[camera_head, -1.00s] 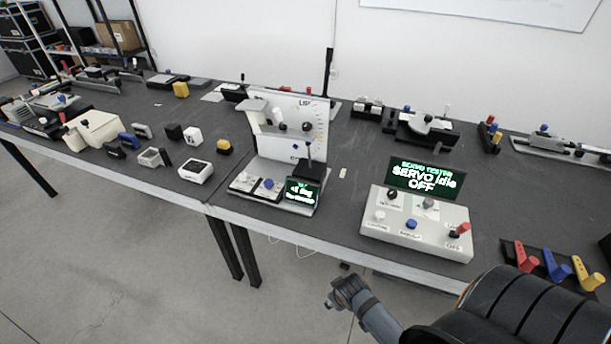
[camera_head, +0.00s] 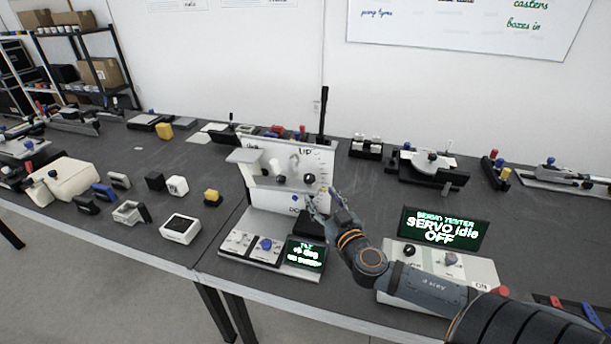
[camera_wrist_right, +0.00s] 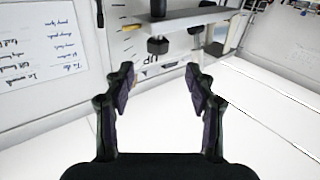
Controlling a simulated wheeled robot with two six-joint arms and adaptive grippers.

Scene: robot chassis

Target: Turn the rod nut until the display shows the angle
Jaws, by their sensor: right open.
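The test stand with a white upright panel (camera_head: 258,150) stands on the bench, with dark and light knob-like parts on its face. A dark round knob (camera_head: 309,179) sits near the panel's right side; I cannot tell for sure which part is the rod nut. A small display (camera_head: 305,254) at the stand's front shows green text with a "deg" reading, too small to read surely. My right gripper (camera_head: 320,201) is open and empty, at the panel's lower right. In the right wrist view its fingers (camera_wrist_right: 160,88) are apart, with a dark knob (camera_wrist_right: 157,46) beyond them. My left gripper is out of view.
A servo tester (camera_head: 440,229) showing "SERVO idle OFF" stands right of the stand, partly behind my right arm. Base buttons (camera_head: 266,243) sit left of the small display. Small blocks and a white box (camera_head: 180,228) lie to the left. Other fixtures line the bench's back.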

